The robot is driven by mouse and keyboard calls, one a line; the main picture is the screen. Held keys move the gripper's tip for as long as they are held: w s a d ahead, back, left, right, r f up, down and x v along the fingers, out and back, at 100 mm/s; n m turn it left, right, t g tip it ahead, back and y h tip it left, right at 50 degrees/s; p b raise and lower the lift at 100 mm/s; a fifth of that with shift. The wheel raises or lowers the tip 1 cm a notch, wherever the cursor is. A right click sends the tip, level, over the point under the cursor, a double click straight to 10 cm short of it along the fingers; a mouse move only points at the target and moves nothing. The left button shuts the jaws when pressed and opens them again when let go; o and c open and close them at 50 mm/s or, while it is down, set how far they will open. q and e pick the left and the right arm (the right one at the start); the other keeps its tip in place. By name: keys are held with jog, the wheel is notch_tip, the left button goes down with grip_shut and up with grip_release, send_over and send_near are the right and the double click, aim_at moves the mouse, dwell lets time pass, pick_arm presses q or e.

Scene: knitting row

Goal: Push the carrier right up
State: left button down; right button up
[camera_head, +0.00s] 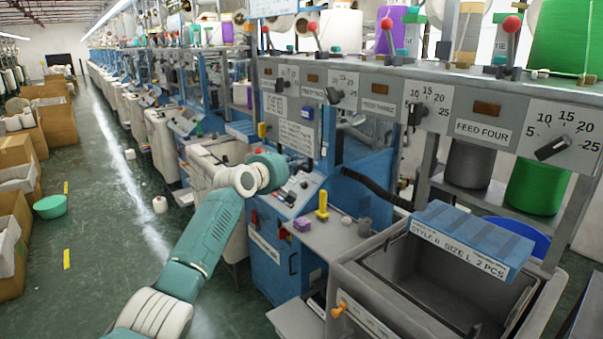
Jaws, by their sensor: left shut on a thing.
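My left arm reaches from the bottom left to the front of a blue knitting machine (268,262). My left gripper (275,171) is at the machine's front, beside its control panel (300,191). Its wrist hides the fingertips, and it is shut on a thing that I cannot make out. I cannot pick out the carrier for certain; the wrist may cover it. My right gripper is not in view.
A yellow upright handle (322,204) and a purple block (302,225) stand on the ledge. Feed dials (554,147) line the upper panel. The green aisle floor (105,240) is open.

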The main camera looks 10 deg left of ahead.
aim_at(296, 150)
pick_arm(q)
jog(key=shift+r+p, duration=0.3)
jog(key=shift+r, duration=1.15)
jog(key=c, duration=1.6)
grip_release()
jog(key=shift+o, duration=0.2)
jog(key=shift+f, duration=0.2)
